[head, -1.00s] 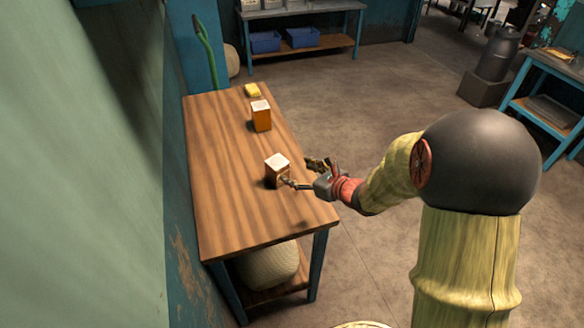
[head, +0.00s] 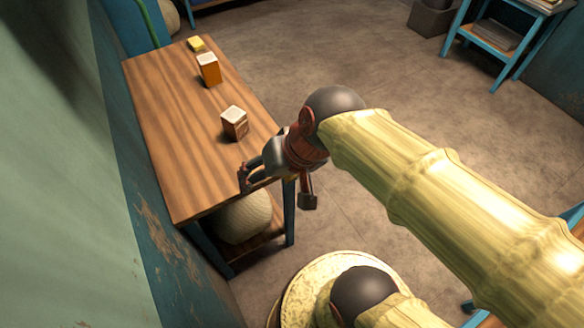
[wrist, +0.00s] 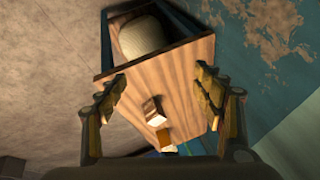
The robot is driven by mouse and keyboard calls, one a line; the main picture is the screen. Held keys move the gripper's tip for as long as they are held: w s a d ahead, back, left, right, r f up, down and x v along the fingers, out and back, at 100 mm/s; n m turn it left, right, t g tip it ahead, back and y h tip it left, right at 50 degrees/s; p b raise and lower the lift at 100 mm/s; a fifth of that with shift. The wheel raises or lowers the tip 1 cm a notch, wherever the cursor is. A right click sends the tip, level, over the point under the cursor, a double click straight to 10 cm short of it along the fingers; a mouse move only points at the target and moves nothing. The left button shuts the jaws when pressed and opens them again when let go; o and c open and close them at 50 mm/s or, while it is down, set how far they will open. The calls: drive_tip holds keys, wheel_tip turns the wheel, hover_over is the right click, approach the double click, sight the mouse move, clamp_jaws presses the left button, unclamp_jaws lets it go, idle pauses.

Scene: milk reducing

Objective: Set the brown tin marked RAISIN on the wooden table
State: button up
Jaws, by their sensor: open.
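A brown tin (head: 235,122) with a pale top stands upright on the wooden table (head: 172,150), near its right edge. Its lettering is too small to read. It also shows in the wrist view (wrist: 153,112), beyond my fingers and apart from them. My gripper (head: 275,188) is open and empty at the table's front right corner, clear of the tin. In the wrist view my two fingers (wrist: 160,85) are spread wide, with the table between and beyond them.
An orange tin (head: 209,70) and a yellow block (head: 196,43) stand farther back on the table. A round pale sack or basket (head: 240,218) sits on the shelf below. A wall lies close on the left. Open floor (head: 350,60) lies to the right.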

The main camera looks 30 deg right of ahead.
drive_tip(key=d+n, duration=0.1)
drive_tip(key=s+d+r+n+h, duration=0.1)
drive_tip(key=d, duration=0.1)
drive_tip(key=s+d+r+n+t+h, duration=0.1)
drive_tip(key=shift+d+r, duration=0.2)
